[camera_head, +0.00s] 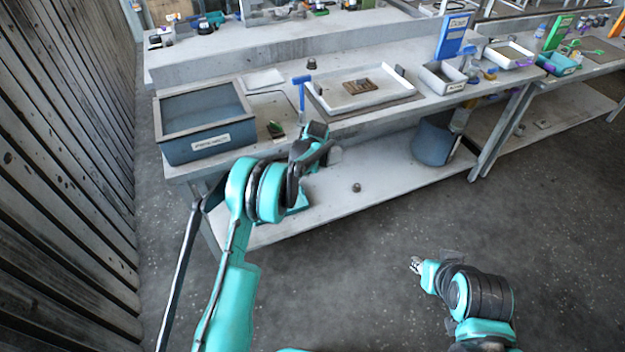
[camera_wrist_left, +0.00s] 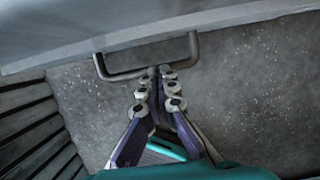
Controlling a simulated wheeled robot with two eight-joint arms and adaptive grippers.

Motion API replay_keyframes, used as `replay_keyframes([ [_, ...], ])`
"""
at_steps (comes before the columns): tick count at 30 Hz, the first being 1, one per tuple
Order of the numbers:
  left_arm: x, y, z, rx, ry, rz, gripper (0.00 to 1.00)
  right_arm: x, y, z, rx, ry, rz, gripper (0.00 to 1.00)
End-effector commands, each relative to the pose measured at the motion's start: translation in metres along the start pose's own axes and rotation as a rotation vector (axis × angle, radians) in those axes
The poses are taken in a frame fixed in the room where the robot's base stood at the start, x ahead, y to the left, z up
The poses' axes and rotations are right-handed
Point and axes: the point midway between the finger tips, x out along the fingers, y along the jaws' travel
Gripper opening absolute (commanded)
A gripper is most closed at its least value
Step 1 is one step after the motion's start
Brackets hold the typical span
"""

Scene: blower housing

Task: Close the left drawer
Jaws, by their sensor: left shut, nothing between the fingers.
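In the left wrist view a grey bar handle (camera_wrist_left: 123,75) stands out from a smooth grey-blue front panel (camera_wrist_left: 130,32), seen steeply from above. My left gripper (camera_wrist_left: 160,73) is shut and empty. Its fingertips are together at the handle's bar; whether they touch it is unclear. In the head view a dark blue, open-topped box with a label (camera_head: 205,135) sits at the bench's left end; I cannot tell whether it is the panel with the handle. My left gripper's fingers are not clear there. My right gripper (camera_head: 415,265) is over the floor, apart from the bench.
A slatted wooden wall (camera_head: 60,150) runs close along the left. The grey bench (camera_head: 265,105) bears a white tray (camera_head: 358,92) and small bins. A lower shelf (camera_head: 385,185) holds a blue-grey bin (camera_head: 432,143). Open floor (camera_head: 560,220) lies to the right.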

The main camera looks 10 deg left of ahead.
Motion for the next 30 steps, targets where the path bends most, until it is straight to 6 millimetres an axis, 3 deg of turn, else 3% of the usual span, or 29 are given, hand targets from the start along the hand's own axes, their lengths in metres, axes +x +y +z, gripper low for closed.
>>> replay_keyframes([
  [6,0.009,-0.001,0.022,0.0,0.002,-0.003,0.0,-0.001,0.0,0.0,0.0,0.0,0.0,0.31],
  [12,0.011,-0.002,0.029,0.001,0.002,-0.004,0.0,-0.001,0.0,-0.001,0.0,0.0,0.0,0.31],
  [25,0.01,-0.003,0.028,0.002,0.002,-0.004,0.0,-0.001,0.0,-0.001,0.0,0.0,0.0,0.31],
  [30,0.002,-0.013,0.016,0.004,0.001,-0.004,0.0,-0.001,0.0,-0.001,0.0,0.0,0.0,0.31],
])
